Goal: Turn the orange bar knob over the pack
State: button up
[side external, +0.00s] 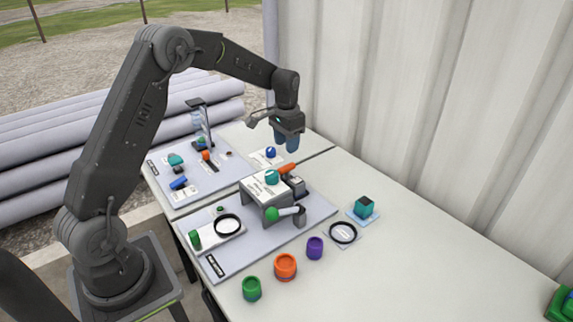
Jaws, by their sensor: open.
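The orange bar knob (287,168) lies tilted at the back right of a light grey raised housing (254,183) on the near board. A small grey and dark block (295,184), perhaps the pack, sits just below and right of the knob. My gripper (286,141) points down with its blue fingertips apart and empty. In this view it hangs above and slightly behind the knob, not touching it. How far it is from the knob in depth I cannot tell.
A teal knob (271,177) sits on the housing, with a green ball-ended lever (272,214) in front. A blue knob (271,153) stands behind. Orange (285,267), green (251,288) and purple (314,247) cups stand along the front. The table's right side is mostly clear; a corrugated wall rises behind.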

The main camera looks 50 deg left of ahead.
aim_at(287, 166)
notch_tip(287, 166, down, 8)
jog(key=shift+r, duration=0.1)
dwell(0.4)
grip_shut()
